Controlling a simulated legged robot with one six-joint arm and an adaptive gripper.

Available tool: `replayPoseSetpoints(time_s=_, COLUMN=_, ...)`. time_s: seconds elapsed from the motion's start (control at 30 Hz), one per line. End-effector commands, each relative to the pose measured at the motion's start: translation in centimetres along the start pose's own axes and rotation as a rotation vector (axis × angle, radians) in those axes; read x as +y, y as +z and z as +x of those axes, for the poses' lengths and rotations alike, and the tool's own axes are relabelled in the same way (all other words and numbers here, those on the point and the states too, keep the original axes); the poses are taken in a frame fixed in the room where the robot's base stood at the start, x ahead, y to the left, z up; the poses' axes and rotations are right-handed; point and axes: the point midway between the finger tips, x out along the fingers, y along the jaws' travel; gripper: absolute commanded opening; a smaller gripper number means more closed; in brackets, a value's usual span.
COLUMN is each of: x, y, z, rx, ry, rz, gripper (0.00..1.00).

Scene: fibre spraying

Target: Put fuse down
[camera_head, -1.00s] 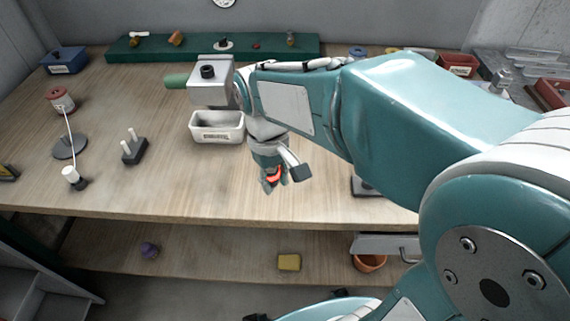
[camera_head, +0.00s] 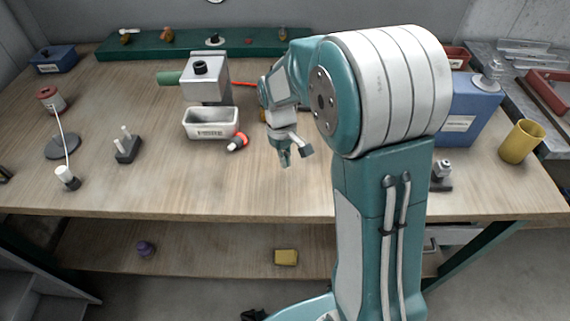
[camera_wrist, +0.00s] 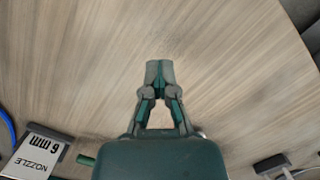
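A small red-orange piece with a pale, dark-tipped end (camera_head: 238,142), which I take to be the fuse, lies on the workbench (camera_head: 200,185) beside the right front corner of a white tray (camera_head: 209,131). My gripper (camera_head: 285,160) is to its right, above the bench, pointing down and apart from it. In the wrist view my gripper (camera_wrist: 160,72) has its fingertips together with nothing visible between them, over bare wood. The piece is not seen in the wrist view.
A grey box machine (camera_head: 205,92) stands behind the tray. A black two-pin block (camera_head: 127,148) and a spool stand (camera_head: 62,146) are at left. A blue box (camera_head: 468,112) and yellow cup (camera_head: 522,142) are at right. The front middle of the bench is clear.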

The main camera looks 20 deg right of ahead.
Motion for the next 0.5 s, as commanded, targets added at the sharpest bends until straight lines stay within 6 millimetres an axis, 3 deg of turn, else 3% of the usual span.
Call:
replayPoseSetpoints(time_s=0.1, x=-0.02, y=-0.22, z=1.74, rx=-0.002, ry=-0.001, rz=0.0, gripper=0.0)
replayPoseSetpoints(time_s=0.3, x=-0.03, y=-0.24, z=1.87, rx=0.0, ry=0.0, rz=0.0, gripper=0.0)
replayPoseSetpoints(time_s=0.33, x=-0.03, y=-0.23, z=1.87, rx=0.0, ry=0.0, rz=0.0, gripper=0.06)
replayPoseSetpoints(time_s=0.4, x=-0.03, y=-0.23, z=1.87, rx=0.0, ry=0.0, rz=0.0, gripper=0.37)
replayPoseSetpoints(time_s=0.5, x=-0.03, y=-0.24, z=1.86, rx=0.0, ry=0.0, rz=0.0, gripper=0.76)
